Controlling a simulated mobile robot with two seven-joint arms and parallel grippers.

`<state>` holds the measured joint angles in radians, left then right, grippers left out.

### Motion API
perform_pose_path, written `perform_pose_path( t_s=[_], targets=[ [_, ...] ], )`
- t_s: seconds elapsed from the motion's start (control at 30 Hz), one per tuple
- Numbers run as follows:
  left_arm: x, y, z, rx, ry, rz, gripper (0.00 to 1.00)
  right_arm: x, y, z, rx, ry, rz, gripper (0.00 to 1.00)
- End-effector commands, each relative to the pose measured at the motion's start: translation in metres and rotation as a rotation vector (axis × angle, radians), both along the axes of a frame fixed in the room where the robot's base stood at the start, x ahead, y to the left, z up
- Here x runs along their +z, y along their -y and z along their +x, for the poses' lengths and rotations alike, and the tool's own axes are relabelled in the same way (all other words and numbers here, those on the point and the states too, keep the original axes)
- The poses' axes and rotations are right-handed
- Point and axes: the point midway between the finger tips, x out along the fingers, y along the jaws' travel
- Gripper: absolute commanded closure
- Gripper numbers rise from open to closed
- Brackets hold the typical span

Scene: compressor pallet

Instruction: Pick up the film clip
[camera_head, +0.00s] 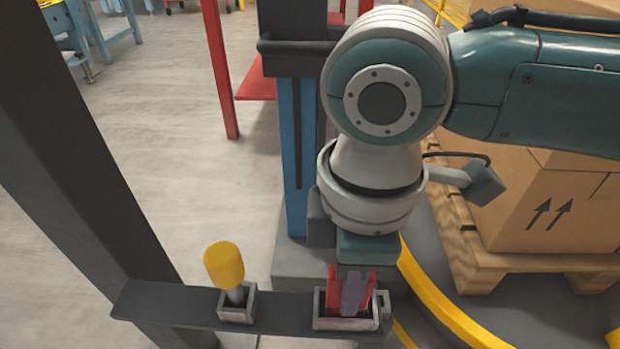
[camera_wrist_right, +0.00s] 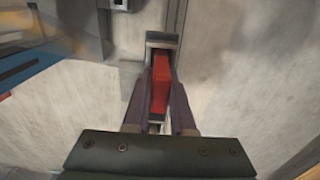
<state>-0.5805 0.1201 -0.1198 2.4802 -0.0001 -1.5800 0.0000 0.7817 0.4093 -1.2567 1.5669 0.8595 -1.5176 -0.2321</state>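The film clip (camera_head: 366,287) is red and stands in a small grey holder (camera_head: 346,323) on a dark shelf bar. My right gripper (camera_head: 351,297) points down at it from above, with one purple-grey finger in front of the red body. In the right wrist view the film clip (camera_wrist_right: 161,82) lies between the two fingers of my right gripper (camera_wrist_right: 161,95). The fingers are close together, and the red body fills the gap between them. The clip's lower part is hidden in the holder. My left gripper is not in view.
A yellow-handled tool (camera_head: 224,266) stands upright in a second small holder to the left on the dark shelf bar (camera_head: 180,304). A dark post rises at the left and a blue column (camera_head: 297,150) stands behind. Cardboard boxes (camera_head: 550,205) sit on a pallet at the right.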

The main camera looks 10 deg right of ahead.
Motion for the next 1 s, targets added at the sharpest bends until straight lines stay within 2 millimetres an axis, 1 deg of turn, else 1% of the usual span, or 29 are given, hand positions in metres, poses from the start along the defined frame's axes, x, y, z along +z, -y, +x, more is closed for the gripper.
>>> perform_pose_path(
  t_s=[0.03,0.1,0.17,0.63,0.73,0.87,0.97,1.0],
  targets=[
    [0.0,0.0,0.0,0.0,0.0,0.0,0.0,0.0,0.0,0.0,0.0,0.0,0.0,0.86],
    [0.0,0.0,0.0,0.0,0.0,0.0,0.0,0.0,0.0,0.0,0.0,0.0,0.0,0.94],
    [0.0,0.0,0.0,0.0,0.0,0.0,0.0,0.0,0.0,0.0,0.0,0.0,0.0,1.0],
    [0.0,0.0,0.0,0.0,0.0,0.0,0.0,0.0,0.0,0.0,0.0,0.0,0.0,1.0],
    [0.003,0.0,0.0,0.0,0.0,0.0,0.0,0.004,0.0,0.0,0.0,0.0,0.001,1.0],
    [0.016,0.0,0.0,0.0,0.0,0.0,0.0,0.024,0.0,0.001,0.001,0.002,0.002,1.0],
    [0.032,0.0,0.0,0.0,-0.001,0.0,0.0,0.051,-0.001,0.001,0.0,0.003,0.002,1.0],
    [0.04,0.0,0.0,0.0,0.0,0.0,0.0,0.063,-0.001,0.001,0.0,0.004,0.002,1.0]
  ],
)
